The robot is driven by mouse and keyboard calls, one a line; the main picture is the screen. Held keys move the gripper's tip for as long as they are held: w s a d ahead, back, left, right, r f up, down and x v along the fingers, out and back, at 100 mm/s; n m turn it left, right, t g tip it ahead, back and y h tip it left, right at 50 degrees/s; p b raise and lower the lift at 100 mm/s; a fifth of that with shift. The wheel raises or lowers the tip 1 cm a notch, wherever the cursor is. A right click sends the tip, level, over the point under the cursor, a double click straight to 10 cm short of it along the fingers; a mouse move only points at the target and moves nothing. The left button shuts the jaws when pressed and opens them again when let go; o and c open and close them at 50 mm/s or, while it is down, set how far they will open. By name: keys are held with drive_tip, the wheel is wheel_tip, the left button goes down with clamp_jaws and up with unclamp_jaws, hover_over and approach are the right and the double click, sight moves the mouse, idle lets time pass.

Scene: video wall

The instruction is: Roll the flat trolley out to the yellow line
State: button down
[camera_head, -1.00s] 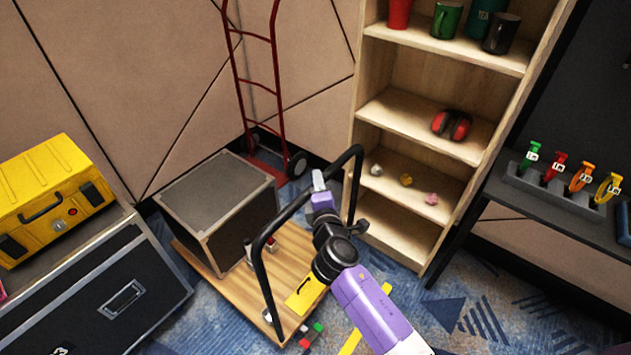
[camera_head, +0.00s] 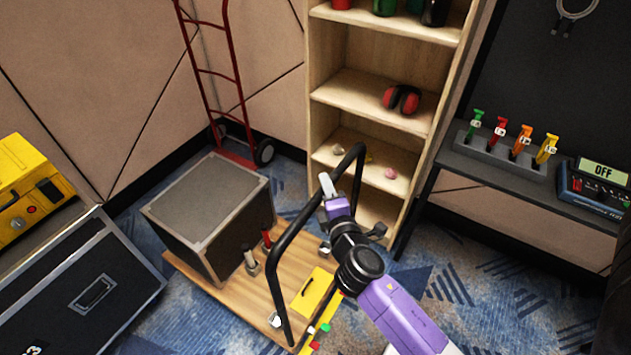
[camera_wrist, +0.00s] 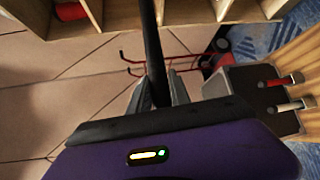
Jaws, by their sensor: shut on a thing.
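The flat trolley has a wooden deck (camera_head: 289,262) and a black hoop handle (camera_head: 301,221). My gripper (camera_head: 328,187) is shut on the top bar of this handle; in the wrist view the black bar (camera_wrist: 153,50) runs between the fingers. A large grey-topped case (camera_head: 205,212) stands on the deck. A yellow strip (camera_head: 324,318) shows on the floor just past the deck's near right edge, partly hidden by the trolley and my arm.
A wooden shelf (camera_head: 375,90) stands behind the handle, and a red hand truck (camera_head: 238,90) leans on the wall behind the case. A black flight case (camera_head: 90,280) is at the left. A dark bench (camera_head: 490,170) is at the right. Patterned carpet (camera_head: 455,285) is clear at the right.

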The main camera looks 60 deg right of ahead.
drive_tip(key=shift+s+f, duration=0.15)
drive_tip(key=shift+s, duration=1.05)
drive_tip(key=c, duration=1.2)
unclamp_jaws()
drive_tip(key=b+v, duration=0.2)
drive_tip(key=v, duration=0.6)
